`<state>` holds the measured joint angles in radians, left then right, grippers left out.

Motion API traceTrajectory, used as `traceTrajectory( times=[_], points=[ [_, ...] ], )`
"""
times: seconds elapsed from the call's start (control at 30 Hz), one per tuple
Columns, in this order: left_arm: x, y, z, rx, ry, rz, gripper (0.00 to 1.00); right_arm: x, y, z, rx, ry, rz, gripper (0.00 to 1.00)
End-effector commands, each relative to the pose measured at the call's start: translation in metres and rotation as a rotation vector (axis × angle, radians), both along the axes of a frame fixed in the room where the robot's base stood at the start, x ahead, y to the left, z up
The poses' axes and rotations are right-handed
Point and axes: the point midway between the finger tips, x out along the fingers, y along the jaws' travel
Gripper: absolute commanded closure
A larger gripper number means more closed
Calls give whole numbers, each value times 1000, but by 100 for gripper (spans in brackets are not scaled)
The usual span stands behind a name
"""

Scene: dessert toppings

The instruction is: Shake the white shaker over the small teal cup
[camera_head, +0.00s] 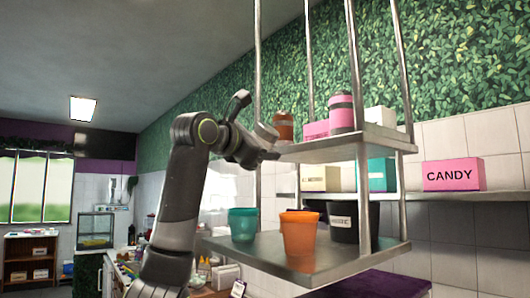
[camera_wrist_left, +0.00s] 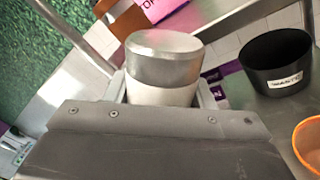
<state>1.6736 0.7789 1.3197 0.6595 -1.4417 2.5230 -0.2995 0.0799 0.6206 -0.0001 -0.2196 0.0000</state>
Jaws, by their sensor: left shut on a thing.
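My left gripper (camera_head: 264,146) is shut on the white shaker (camera_head: 267,132), which has a silver cap. In the left wrist view the shaker (camera_wrist_left: 162,70) sits between the fingers (camera_wrist_left: 162,96), its lower part hidden by the gripper body. In the head view the shaker is small and partly hidden, and looks tilted. The small teal cup (camera_head: 242,225) stands upright on the lower metal shelf, below and slightly left of the held shaker, clearly apart from it. The teal cup is not visible in the wrist view. My right gripper is not in view.
An orange cup (camera_head: 299,236) and a black labelled cup (camera_head: 344,223) stand right of the teal cup. An upper shelf (camera_head: 345,143) holds pink and orange-brown jars close to the gripper. Metal posts (camera_head: 363,200) flank the shelves. A pink CANDY box (camera_head: 454,174) sits behind.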

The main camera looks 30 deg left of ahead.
Motion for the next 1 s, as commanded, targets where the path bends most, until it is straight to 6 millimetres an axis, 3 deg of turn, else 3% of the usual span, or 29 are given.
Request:
traceTrajectory(
  times=[0.5, 1.0],
  points=[
    [1, 13, -20, -281, 34, 0, 76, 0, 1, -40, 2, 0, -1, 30],
    [1, 12, 21, -283, 35, -1, 76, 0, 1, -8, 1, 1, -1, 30]
  ],
)
